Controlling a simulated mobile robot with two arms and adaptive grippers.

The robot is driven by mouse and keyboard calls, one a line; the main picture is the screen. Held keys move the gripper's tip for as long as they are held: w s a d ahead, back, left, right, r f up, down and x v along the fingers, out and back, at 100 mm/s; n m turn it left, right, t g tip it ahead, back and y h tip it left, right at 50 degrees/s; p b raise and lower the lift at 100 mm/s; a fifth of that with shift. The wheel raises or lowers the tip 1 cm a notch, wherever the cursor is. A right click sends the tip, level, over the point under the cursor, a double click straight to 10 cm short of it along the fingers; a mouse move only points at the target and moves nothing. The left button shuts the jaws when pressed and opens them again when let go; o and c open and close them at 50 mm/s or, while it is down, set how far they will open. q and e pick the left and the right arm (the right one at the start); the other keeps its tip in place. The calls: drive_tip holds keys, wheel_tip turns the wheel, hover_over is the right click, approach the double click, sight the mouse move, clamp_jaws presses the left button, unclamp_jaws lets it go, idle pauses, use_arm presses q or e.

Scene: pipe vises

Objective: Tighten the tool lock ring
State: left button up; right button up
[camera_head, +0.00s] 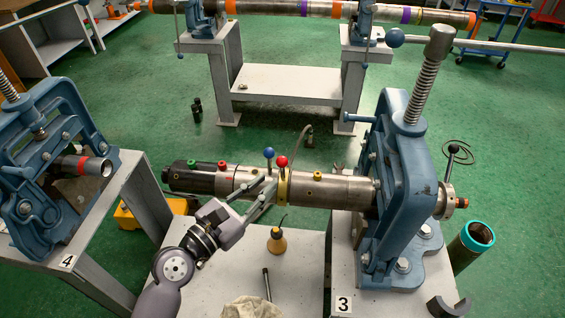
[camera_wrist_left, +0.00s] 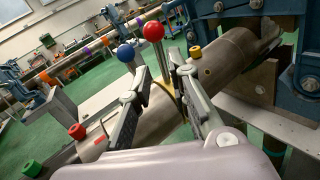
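The tool (camera_head: 225,179) is a long dark and metallic cylinder lying across the vise. A yellow ring (camera_head: 284,190) sits around its middle, with a red-ball handle (camera_head: 282,161) beside a blue-ball handle (camera_head: 269,153). I take the yellow ring for the lock ring. My left gripper (camera_head: 264,186) is at the tool's near side, by the ring. In the left wrist view the fingers (camera_wrist_left: 159,68) are apart, with the red ball's rod (camera_wrist_left: 162,60) between them; I cannot tell whether they touch it. The blue ball (camera_wrist_left: 125,52) is beyond the left finger. My right gripper is not in view.
The blue vise (camera_head: 408,165) stands on bench 3, right of my gripper. A yellow-brown oil can (camera_head: 277,240), a dark rod (camera_head: 267,284) and a cloth (camera_head: 251,307) lie near my arm. Another vise (camera_head: 45,150) stands at left.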

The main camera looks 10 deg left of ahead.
sight(281, 170)
use_arm(q)
drive_tip(key=p+x, duration=0.1)
drive_tip(key=x, duration=0.6)
drive_tip(key=shift+w, duration=0.1)
drive_tip(key=shift+c, duration=0.4)
clamp_jaws()
